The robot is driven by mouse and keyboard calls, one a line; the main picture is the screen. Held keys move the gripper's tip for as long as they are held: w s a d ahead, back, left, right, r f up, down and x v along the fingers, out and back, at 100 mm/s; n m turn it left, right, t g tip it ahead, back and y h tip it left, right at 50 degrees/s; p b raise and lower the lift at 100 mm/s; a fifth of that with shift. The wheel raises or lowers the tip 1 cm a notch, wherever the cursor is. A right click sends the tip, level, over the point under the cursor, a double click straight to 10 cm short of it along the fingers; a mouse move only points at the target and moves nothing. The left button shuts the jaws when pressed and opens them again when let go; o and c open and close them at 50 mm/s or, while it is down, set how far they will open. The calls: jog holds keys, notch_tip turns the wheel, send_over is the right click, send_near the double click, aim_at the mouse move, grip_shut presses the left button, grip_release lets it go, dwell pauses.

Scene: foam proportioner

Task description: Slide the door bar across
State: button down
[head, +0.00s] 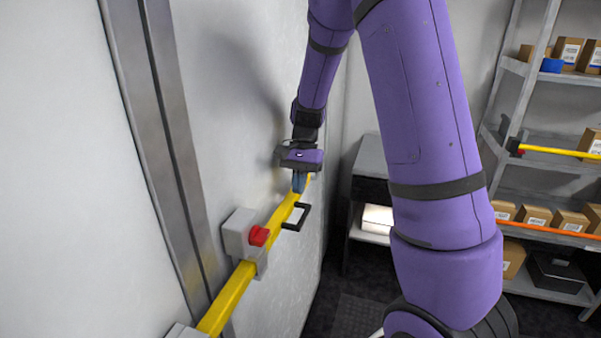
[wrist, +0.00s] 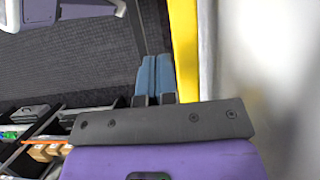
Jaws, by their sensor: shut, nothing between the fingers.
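The yellow door bar (head: 232,294) runs along the pale wall, through a grey bracket (head: 238,232) with a red knob (head: 259,236). A black loop handle (head: 296,217) sticks out from the bar beyond the bracket. My gripper (head: 298,188) is at the bar's far part, just past the handle. In the wrist view its two blue fingers (wrist: 155,75) are pressed together with nothing between them, beside the yellow bar (wrist: 185,45).
A second grey bracket (head: 184,331) shows at the bottom edge. Metal door trim (head: 160,120) runs down the wall at left. A grey cabinet (head: 371,158) stands beyond the bar. Shelves (head: 515,125) with cardboard boxes stand at right. Dark floor (head: 345,312) lies below.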

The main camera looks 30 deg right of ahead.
aim_at(284, 223)
jog(key=x, duration=0.4)
jog(key=shift+s+a+f, duration=0.15)
jog(key=shift+a+f, duration=0.05)
jog(key=shift+f, duration=0.05)
jog(key=shift+s+a+r, duration=0.15)
jog(key=shift+s+a, duration=0.55)
jog(key=shift+a, duration=0.2)
jog(key=shift+s+a, duration=0.4)
jog(key=shift+a, duration=0.1)
jog(key=s+a, duration=0.1)
jog(key=a, duration=0.1)
jog(key=s+a, duration=0.2)
jog(key=shift+s+a, duration=0.1)
